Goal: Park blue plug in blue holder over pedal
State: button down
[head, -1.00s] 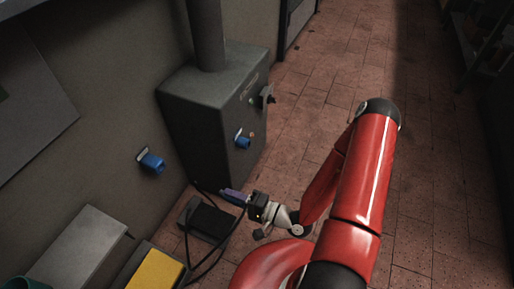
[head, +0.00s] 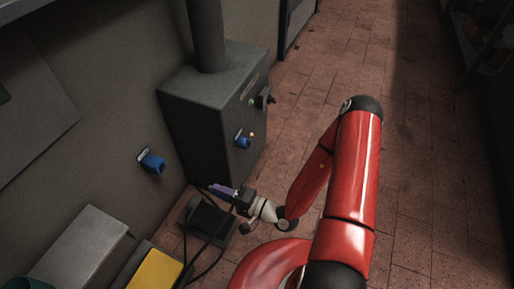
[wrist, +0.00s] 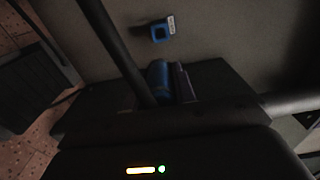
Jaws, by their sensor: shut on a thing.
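My gripper (head: 236,197) is shut on the blue plug (head: 222,191), low in front of the grey cabinet and above the black pedal (head: 196,216). The plug also shows between the fingers in the wrist view (wrist: 158,80), partly hidden by a dark cable. A blue holder with a white label (head: 153,162) is on the wall, left of the cabinet; the wrist view shows a blue holder (wrist: 159,32) ahead of the plug, apart from it. Another blue fitting (head: 242,141) is on the cabinet front.
The grey cabinet (head: 205,105) stands against the wall with a pipe on top. Black cables (head: 205,255) loop near the pedal. A grey box (head: 85,245) and a yellow-topped block (head: 155,270) stand at lower left. The tiled floor (head: 335,60) is open to the right.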

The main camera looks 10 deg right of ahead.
jog(key=p+x, duration=0.2)
jog(key=x, duration=1.4)
jog(key=shift+a, duration=0.25)
dwell(2.4)
jog(key=shift+p+x, duration=0.55)
jog(key=shift+x, duration=0.9)
dwell(2.0)
jog(key=c, duration=1.1)
grip_release()
jog(key=shift+w, duration=0.15)
